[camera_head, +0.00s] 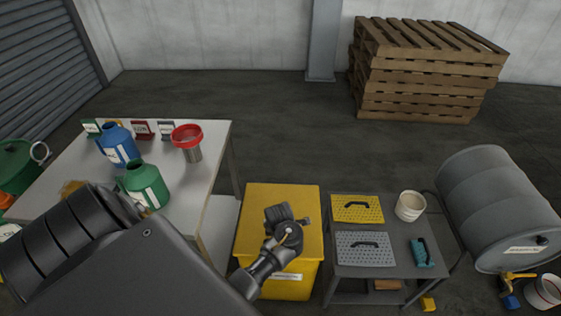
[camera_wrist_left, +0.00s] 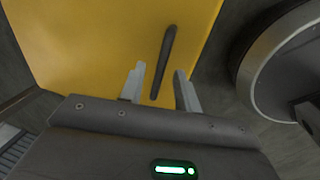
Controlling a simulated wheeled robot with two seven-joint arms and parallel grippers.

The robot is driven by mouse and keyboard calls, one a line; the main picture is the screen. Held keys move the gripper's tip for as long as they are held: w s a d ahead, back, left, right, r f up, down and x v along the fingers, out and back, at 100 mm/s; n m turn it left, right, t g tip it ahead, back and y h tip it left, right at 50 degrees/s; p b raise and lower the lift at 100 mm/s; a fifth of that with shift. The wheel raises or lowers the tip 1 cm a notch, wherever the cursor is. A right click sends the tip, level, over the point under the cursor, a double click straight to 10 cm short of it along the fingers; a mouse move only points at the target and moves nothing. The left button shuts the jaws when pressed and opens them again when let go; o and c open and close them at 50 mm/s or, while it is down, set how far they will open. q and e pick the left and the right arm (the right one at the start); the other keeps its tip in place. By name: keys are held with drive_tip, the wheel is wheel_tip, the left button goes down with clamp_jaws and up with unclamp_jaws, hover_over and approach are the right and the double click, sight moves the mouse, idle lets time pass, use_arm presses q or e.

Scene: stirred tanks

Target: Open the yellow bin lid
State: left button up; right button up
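The yellow bin (camera_head: 250,215) stands between the white table and the grey cart, its flat yellow lid lying shut on top. In the left wrist view the lid (camera_wrist_left: 80,45) fills the upper left and carries a dark bar handle (camera_wrist_left: 168,48). My left gripper (camera_head: 283,214) is over the lid in the head view and hides the handle there. In the left wrist view its two fingers (camera_wrist_left: 160,88) are spread, with the handle's near end showing between them. A gap shows on each side; I cannot tell the remaining height. My right gripper is not in view.
The white table (camera_head: 215,140) at left holds a blue jug (camera_head: 118,145), a green jug (camera_head: 145,185) and a red funnel (camera_head: 187,134). The grey cart (camera_head: 400,235) stands close on the bin's right. A grey drum (camera_head: 495,205) lies farther right.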

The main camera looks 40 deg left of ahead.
use_arm(q)
drive_tip(key=shift+f, duration=0.15)
clamp_jaws()
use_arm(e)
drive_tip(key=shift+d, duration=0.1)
